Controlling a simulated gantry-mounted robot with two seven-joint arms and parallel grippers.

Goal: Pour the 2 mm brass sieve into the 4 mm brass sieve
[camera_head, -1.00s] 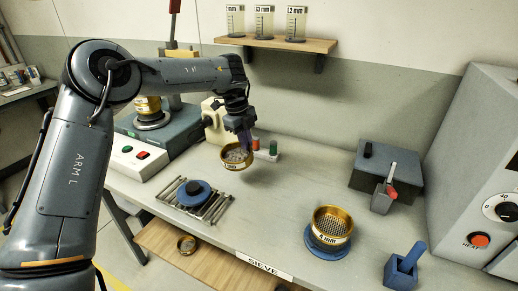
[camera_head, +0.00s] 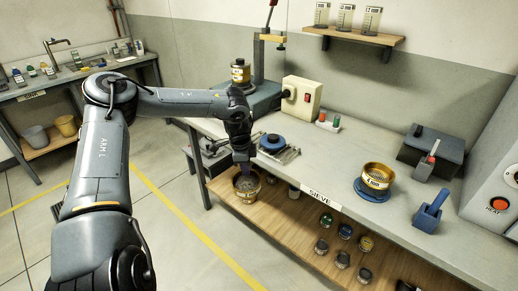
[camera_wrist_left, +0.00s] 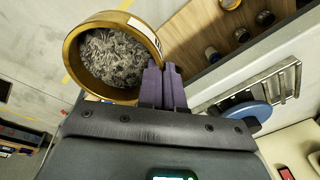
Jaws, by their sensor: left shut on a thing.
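My left gripper (camera_head: 243,160) is shut on the rim of a brass sieve, the 2 mm sieve (camera_head: 247,192). The held sieve hangs in front of the bench's front edge. In the left wrist view, the purple fingers (camera_wrist_left: 162,82) grip the brass wall of the sieve (camera_wrist_left: 72,58), and grey, chip-like pieces (camera_wrist_left: 112,57) lie inside it. Its label is cut short and unreadable there. The 4 mm brass sieve (camera_head: 379,169) sits on a blue round base (camera_head: 369,195) on the bench, to the right of and apart from the gripper. My right gripper is out of view.
A blue disc (camera_head: 272,142) on a metal rack lies on the bench by my gripper. A wooden shelf (camera_head: 300,231) below holds several small jars. A blue scoop-like block (camera_head: 430,213) and a dark grey box (camera_head: 430,150) stand right of the 4 mm sieve.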

